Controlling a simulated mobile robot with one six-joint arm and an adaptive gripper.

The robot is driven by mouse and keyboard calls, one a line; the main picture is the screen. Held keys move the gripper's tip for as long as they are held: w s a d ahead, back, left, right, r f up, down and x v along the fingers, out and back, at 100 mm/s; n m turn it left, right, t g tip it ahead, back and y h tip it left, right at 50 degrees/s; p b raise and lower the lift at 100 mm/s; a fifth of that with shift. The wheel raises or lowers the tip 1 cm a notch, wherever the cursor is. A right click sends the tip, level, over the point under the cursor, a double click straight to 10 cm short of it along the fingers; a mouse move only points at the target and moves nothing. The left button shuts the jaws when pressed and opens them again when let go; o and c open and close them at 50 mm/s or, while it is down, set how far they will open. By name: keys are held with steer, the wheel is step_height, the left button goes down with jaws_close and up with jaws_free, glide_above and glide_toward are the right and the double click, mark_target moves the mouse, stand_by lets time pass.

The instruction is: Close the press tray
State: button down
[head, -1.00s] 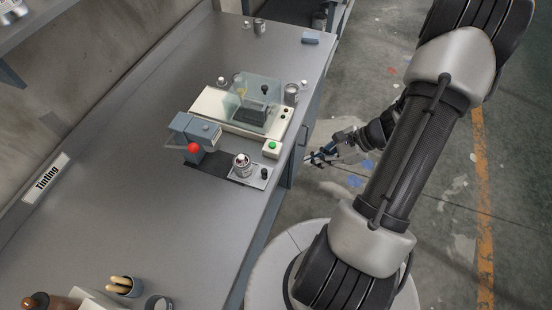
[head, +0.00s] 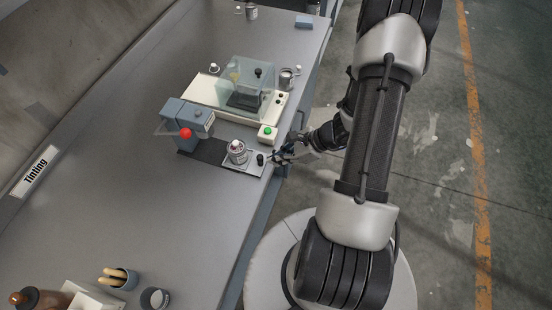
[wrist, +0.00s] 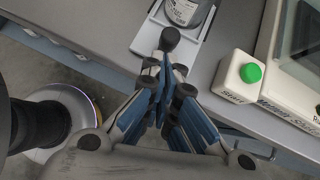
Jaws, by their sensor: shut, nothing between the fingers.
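The press (head: 188,118) is a blue-grey machine with a red ball on its front, standing on a dark base on the bench. Its light grey tray (head: 254,170) sticks out from the press toward the bench's front edge. A labelled tin (head: 238,153) stands on the tray, and a black knob (head: 260,160) is at its outer end. My gripper (head: 272,157) is shut and empty, just off that outer end. In the wrist view the tray (wrist: 147,38) lies ahead, with the knob (wrist: 170,38) close beyond my fingertips (wrist: 165,65); contact cannot be told.
A cream box with a green button (head: 268,132) stands just right of the tray. Behind it is a cream machine (head: 205,97) with a clear cover. A tin (head: 286,78) stands at its right. Cups (head: 118,278) stand at the near left; the bench's middle front is clear.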

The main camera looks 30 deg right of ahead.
mark_target(244, 148)
steer(key=shift+w+a, duration=0.2)
steer(key=w+a+b, duration=0.1)
steer(key=w+a, duration=0.1)
steer(key=w+a+b, duration=0.1)
steer(key=w+a, duration=0.1)
steer(key=w, duration=0.1)
steer(key=w+a+b, duration=0.1)
steer(key=w+a, duration=0.1)
steer(key=shift+w+f, duration=0.1)
steer(key=shift+w, duration=0.25)
steer(key=shift+w+a, duration=0.25)
steer(key=shift+w, duration=0.1)
steer(key=shift+r, duration=0.2)
